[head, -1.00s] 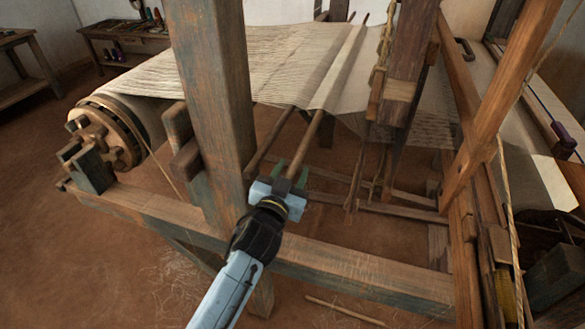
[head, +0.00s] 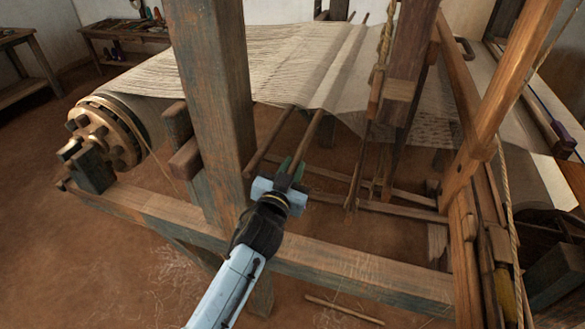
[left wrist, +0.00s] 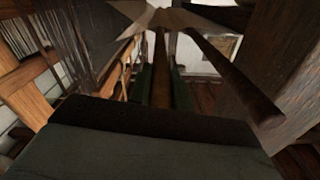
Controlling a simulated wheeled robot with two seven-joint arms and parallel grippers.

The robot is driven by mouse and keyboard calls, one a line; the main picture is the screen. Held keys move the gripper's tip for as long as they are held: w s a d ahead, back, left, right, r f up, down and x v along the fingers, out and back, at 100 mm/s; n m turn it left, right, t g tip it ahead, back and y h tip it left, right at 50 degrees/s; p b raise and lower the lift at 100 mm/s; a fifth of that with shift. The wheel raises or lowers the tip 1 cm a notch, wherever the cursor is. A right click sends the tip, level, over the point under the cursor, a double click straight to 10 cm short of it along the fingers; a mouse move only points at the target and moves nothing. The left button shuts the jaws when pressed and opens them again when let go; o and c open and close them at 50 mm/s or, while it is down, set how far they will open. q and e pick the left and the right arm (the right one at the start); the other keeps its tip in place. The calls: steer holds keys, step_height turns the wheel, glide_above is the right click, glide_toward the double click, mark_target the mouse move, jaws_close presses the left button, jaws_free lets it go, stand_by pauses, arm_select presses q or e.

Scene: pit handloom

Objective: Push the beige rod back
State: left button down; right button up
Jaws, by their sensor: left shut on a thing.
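The beige rod (head: 312,134) is the right-hand of two thin rods that stick out of the near edge of the warp sheet in the head view. My left gripper (head: 290,168) is shut on its near end. In the left wrist view the held rod (left wrist: 161,72) runs straight ahead between the green fingers. The near tip of the rod is hidden by the gripper. A second, darker rod (head: 270,142) lies beside it on the left and is apart from the fingers. My right gripper is not in view.
A thick wooden post (head: 212,110) stands close left of my gripper. A low loom beam (head: 340,262) runs below my arm. The round warp beam end (head: 105,132) is at the left. Hanging ropes and upright timbers (head: 408,60) stand to the right.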

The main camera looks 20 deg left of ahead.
arm_select(q)
steer(key=a+p, duration=0.1)
steer(key=a, duration=0.3)
steer(key=shift+w+a, duration=0.1)
steer(key=shift+a, duration=0.1)
steer(key=c, duration=1.3)
jaws_free()
steer(key=shift+a, duration=0.15)
